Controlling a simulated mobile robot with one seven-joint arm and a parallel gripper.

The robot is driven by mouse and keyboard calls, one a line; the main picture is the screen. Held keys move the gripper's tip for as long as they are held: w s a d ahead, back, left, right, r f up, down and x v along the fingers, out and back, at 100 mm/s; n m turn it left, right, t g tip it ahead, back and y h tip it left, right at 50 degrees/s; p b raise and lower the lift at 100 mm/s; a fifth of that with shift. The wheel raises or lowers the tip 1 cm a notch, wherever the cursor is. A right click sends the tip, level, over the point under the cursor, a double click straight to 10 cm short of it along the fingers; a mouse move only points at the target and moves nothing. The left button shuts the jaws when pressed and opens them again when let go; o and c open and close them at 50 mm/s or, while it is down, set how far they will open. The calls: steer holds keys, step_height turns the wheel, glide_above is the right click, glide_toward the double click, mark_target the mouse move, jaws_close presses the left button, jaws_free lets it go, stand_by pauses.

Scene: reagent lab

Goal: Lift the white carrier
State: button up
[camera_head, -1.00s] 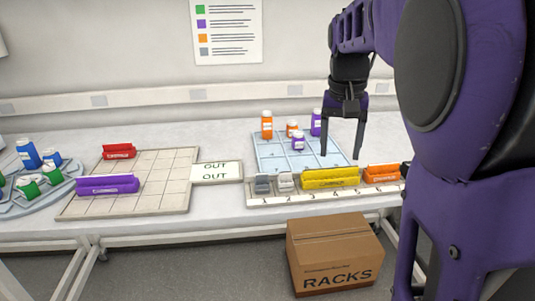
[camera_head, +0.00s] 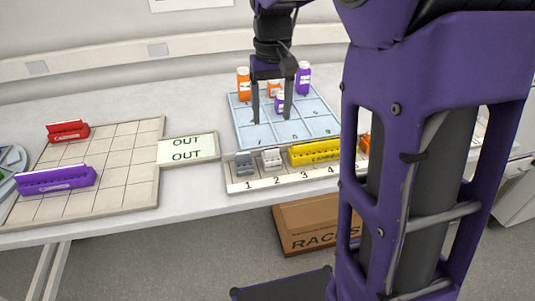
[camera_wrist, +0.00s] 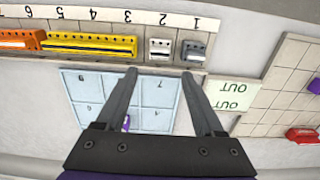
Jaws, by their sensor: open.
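The white carrier (camera_head: 271,159) is a small block standing in slot 2 of the numbered rack strip, between the grey carrier (camera_head: 243,163) and the long yellow carrier (camera_head: 315,153). In the wrist view the white carrier (camera_wrist: 161,48) is upper middle, just beyond the fingertips. My gripper (camera_head: 272,120) is open and empty, above the pale blue tray and behind the strip in the head view. In the wrist view its fingers (camera_wrist: 159,72) point toward the strip, with the white carrier lying between their lines and apart from them.
The pale blue tray (camera_head: 312,125) holds orange and purple bottles, one purple bottle (camera_head: 280,101) close between my fingers in the picture. An orange carrier (camera_head: 364,145) stands right of the yellow one. Left are the OUT plate (camera_head: 188,148) and a gridded board with red (camera_head: 68,131) and purple (camera_head: 56,180) carriers.

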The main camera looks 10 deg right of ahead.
mark_target(271, 148)
step_height(271, 148, down, 12)
steer(key=shift+f+b, duration=0.1)
steer(key=shift+b, duration=0.95)
jaws_close()
